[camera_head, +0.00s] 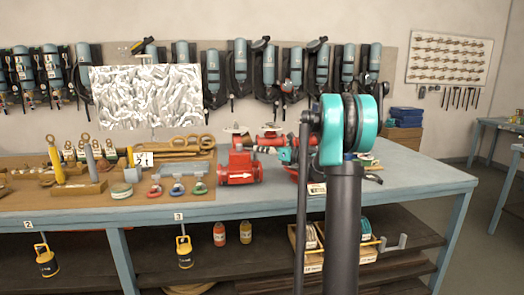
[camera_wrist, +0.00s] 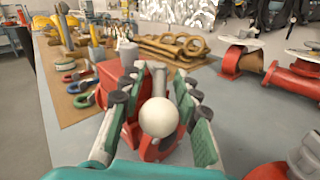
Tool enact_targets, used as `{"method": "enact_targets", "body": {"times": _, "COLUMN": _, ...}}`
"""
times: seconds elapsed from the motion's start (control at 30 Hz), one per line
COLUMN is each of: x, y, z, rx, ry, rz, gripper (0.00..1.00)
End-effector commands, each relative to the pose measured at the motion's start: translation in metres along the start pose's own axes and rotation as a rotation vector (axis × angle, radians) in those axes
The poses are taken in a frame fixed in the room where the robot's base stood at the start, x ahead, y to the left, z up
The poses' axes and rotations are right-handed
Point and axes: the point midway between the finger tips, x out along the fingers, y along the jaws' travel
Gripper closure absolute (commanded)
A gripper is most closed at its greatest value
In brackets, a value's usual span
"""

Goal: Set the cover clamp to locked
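In the wrist view a white ball knob (camera_wrist: 158,117) stands between the two fingers of my gripper (camera_wrist: 160,78), with a gap visible on each side. A red part (camera_wrist: 150,150) shows just below the knob; I cannot tell for certain that this is the cover clamp or whether it is locked. The fingers are spread and hold nothing. In the head view my gripper (camera_head: 275,151) is small and partly hidden behind my arm, above red fittings. A red block with a white arrow (camera_head: 240,170) stands to its left; it also shows behind the fingers in the wrist view (camera_wrist: 112,80).
Red pipe fittings (camera_wrist: 297,78) stand on the right in the wrist view. Bare blue-grey bench top (camera_head: 425,172) lies right of my arm.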

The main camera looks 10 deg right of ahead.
Motion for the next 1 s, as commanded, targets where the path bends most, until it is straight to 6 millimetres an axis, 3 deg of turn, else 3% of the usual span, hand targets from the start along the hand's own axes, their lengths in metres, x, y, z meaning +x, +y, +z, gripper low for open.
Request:
{"method": "enact_targets", "body": {"times": 0.6, "x": -0.106, "y": -0.001, "z": 0.000, "rx": 0.000, "ry": 0.000, "rz": -0.004, "gripper": 0.68}}
{"method": "enact_targets", "body": {"times": 1.0, "x": -0.118, "y": -0.001, "z": 0.000, "rx": 0.000, "ry": 0.000, "rz": -0.001, "gripper": 0.68}}
